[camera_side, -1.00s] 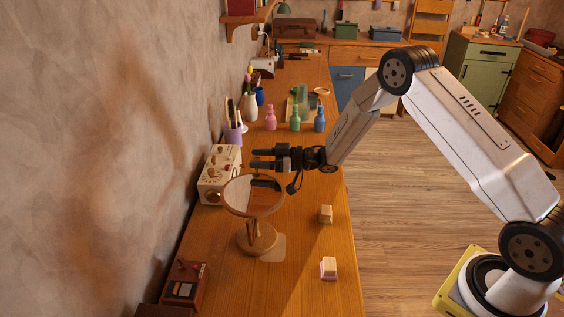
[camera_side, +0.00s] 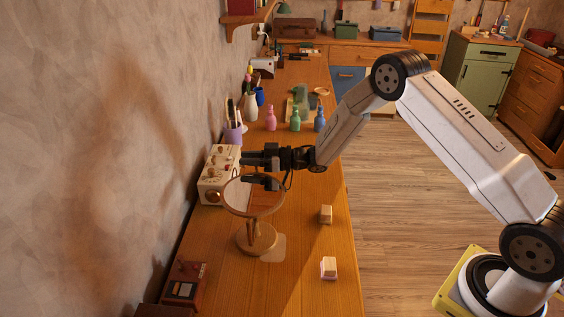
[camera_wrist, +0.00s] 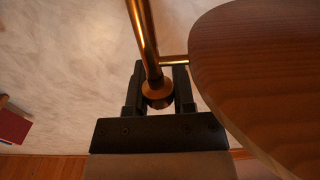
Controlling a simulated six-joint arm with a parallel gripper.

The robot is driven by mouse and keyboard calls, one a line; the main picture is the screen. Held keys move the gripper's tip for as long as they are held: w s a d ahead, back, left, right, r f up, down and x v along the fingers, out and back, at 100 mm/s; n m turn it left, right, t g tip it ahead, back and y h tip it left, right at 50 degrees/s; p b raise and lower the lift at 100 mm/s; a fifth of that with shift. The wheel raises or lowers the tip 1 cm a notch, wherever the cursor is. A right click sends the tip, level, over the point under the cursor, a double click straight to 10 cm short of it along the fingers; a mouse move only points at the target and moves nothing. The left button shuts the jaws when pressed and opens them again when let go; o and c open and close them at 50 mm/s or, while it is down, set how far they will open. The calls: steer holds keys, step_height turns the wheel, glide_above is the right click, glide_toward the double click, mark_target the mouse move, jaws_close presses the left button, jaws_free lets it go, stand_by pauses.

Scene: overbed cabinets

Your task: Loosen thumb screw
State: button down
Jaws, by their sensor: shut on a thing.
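The round brass thumb screw (camera_wrist: 158,92) is at the end of this arm, between my fingers. My gripper (camera_wrist: 157,88) is shut on the thumb screw. In the side view my gripper (camera_side: 248,160) is at the mirror's upper edge, and the screw cannot be made out there.
A cream radio-like box (camera_side: 217,178) stands close behind the mirror by the wall. Small bottles (camera_side: 295,121), a purple brush cup (camera_side: 233,134) and a vase (camera_side: 250,106) stand farther back. A brown box (camera_side: 184,281) is at front left.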

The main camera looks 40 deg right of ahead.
steer(key=shift+n+g+y, duration=0.4)
steer(key=shift+n+g, duration=0.1)
steer(key=shift+s+a+n+g+y, duration=0.2)
steer(key=shift+n+g+y, duration=0.45)
steer(key=shift+n+g, duration=1.3)
steer(key=shift+s+n+g+y, duration=0.3)
steer(key=shift+n+g+y, duration=0.6)
steer(key=shift+g, duration=1.75)
steer(key=shift+s+a+n+g+y, duration=0.1)
steer(key=shift+s+n+g+y, duration=0.25)
steer(key=shift+n+g, duration=1.7)
steer(key=shift+g, duration=1.05)
steer(key=shift+c, duration=2.2)
jaws_free()
steer(key=shift+w+d, duration=0.1)
steer(key=shift+d, duration=0.1)
